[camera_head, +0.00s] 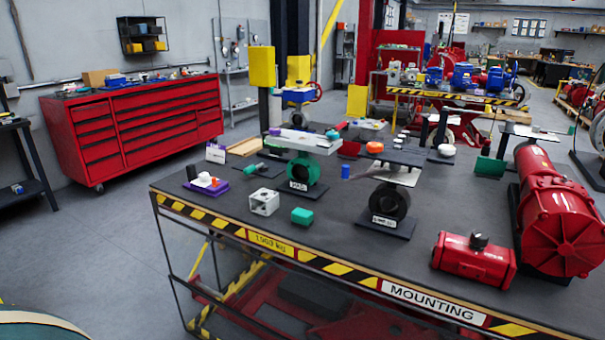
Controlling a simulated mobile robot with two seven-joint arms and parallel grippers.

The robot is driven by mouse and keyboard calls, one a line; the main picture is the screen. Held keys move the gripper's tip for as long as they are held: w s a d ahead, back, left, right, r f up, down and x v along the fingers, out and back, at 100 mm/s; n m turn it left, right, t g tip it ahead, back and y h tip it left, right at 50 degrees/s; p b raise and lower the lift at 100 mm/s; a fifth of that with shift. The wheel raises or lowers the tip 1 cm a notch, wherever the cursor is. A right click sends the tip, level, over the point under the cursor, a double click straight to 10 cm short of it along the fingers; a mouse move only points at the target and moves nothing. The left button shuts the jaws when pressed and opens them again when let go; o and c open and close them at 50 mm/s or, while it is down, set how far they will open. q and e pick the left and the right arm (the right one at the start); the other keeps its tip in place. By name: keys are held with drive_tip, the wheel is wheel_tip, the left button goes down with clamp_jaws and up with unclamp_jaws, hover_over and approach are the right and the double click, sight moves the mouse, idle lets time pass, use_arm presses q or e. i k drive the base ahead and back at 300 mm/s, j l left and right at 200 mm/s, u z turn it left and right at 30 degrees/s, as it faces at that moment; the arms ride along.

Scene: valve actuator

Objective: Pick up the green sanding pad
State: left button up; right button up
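A small green block (302,215), which looks like the green sanding pad, lies on the dark workbench (240,208) near its front edge. It sits just right of a white cube-shaped part (264,201) with a round hole. Nothing covers it from this view. A larger green block (490,166) stands farther back at the right. Neither of my grippers is in view.
Behind the pad stand a green valve (303,172) and a dark valve (389,201) on black base plates. A red actuator (472,261) and a large red cylinder (555,215) occupy the right. The bench front around the pad is fairly clear.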

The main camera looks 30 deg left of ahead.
sight(301, 218)
drive_tip(key=i+j+z, duration=0.15)
drive_tip(key=j+z, duration=0.2)
drive_tip(key=j, duration=0.5)
drive_tip(key=j+z, duration=0.35)
drive_tip(key=j, duration=0.55)
